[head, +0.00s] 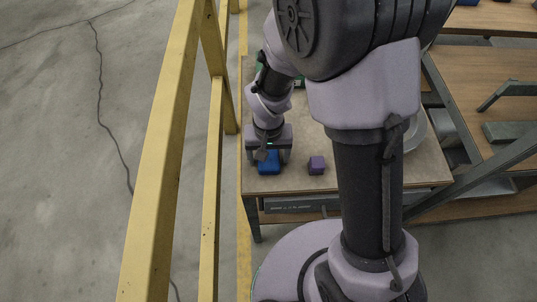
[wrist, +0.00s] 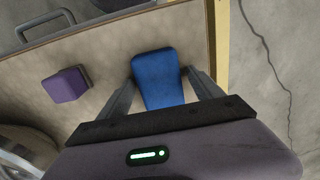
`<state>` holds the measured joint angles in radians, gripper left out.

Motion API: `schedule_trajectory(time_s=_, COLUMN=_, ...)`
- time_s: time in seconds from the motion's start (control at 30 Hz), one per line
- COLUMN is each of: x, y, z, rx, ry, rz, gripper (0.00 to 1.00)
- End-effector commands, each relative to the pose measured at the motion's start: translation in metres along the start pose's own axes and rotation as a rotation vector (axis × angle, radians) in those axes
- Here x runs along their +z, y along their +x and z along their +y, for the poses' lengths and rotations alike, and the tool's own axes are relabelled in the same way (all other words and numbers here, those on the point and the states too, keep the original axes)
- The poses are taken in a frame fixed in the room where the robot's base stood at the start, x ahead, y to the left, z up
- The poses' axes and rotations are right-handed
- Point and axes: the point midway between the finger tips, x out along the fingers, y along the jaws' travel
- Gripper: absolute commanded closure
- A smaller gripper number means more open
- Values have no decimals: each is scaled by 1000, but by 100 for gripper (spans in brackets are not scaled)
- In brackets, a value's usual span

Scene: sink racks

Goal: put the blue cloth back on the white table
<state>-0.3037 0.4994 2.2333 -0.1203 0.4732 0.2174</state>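The blue cloth (head: 269,166) shows as a folded, block-like blue piece on a beige-brown tabletop (head: 290,182), near its front left corner. It also shows in the wrist view (wrist: 158,80). My gripper (head: 270,156) points down over it. In the wrist view my gripper (wrist: 162,80) has its two fingers apart, one on each side of the cloth, with a thin gap seeming to show at the sides. It looks open and not closed on the cloth. No table that is clearly white shows.
A purple block (head: 317,165) lies just right of the cloth, also in the wrist view (wrist: 65,85). A yellow railing (head: 212,150) runs close along the table's left side. A round metal item (head: 414,130) is partly hidden behind my arm. Brown benches (head: 490,65) stand at right.

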Motion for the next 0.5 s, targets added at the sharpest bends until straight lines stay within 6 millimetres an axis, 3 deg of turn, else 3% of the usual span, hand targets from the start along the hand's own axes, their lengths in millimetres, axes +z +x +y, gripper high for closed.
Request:
schedule_trajectory(time_s=0.17, x=0, y=-1, z=0, rx=0, ry=0, rz=0, gripper=25)
schedule_trajectory(time_s=0.27, x=0, y=-14, z=0, rx=-1, ry=0, rz=2, gripper=25)
schedule_trajectory(time_s=0.5, x=-1, y=-84, z=0, rx=-1, ry=0, rz=4, gripper=25)
